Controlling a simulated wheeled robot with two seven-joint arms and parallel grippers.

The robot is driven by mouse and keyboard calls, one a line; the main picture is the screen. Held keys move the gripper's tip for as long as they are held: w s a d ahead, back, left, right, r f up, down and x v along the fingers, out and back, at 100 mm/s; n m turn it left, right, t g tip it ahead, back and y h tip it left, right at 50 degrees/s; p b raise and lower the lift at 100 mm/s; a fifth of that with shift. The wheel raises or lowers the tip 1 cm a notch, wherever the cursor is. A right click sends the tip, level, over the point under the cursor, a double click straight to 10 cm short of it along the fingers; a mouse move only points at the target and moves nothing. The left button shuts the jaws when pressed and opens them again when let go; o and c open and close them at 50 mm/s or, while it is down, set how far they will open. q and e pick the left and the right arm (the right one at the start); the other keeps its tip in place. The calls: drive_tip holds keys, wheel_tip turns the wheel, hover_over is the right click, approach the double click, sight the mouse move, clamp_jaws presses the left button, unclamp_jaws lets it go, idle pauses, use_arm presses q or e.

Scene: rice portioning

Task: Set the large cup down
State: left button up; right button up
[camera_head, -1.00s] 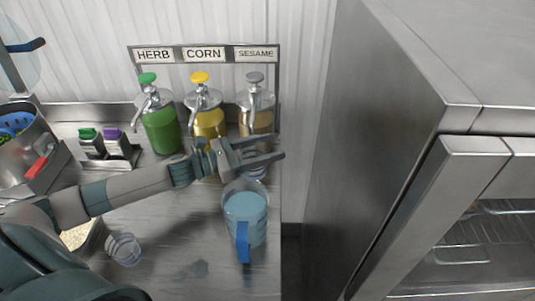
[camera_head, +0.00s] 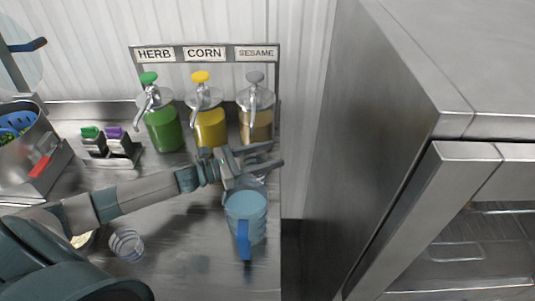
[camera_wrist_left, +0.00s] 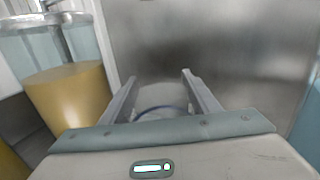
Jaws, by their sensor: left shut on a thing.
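My left gripper (camera_head: 278,155) reaches in from the left, below the sesame dispenser. It is shut on a clear cup (camera_head: 258,184), taken to be the large cup, which shows just below the fingers. The wrist view shows the same clear cup (camera_wrist_left: 160,97), with a dark blue arc, between both fingers (camera_wrist_left: 158,78). The blue-handled jug (camera_head: 246,213) in front partly overlaps the cup, so its base and any contact with the counter cannot be told. My right gripper is not in view.
A smaller clear cup (camera_head: 126,245) stands on the steel counter (camera_head: 190,268). The herb (camera_head: 163,130), corn (camera_head: 209,129) and sesame (camera_head: 256,125) dispensers line the back. A tall steel cabinet (camera_head: 375,130) stands beyond the counter's right edge. The counter's front middle is clear.

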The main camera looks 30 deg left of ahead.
use_arm(q)
drive_tip(key=shift+f, duration=0.15)
drive_tip(key=o, duration=1.2)
drive_tip(key=shift+s+a+b, duration=0.35)
drive_tip(key=shift+s+a, duration=0.15)
drive_tip(key=b+v, duration=0.2)
drive_tip(key=v, duration=0.5)
drive_tip(key=shift+s+a+b, duration=0.2)
drive_tip(key=shift+s+b, duration=0.15)
drive_tip(key=shift+b, duration=0.05)
drive_tip(key=shift+b+v, duration=0.3)
drive_tip(key=shift+v, duration=1.1)
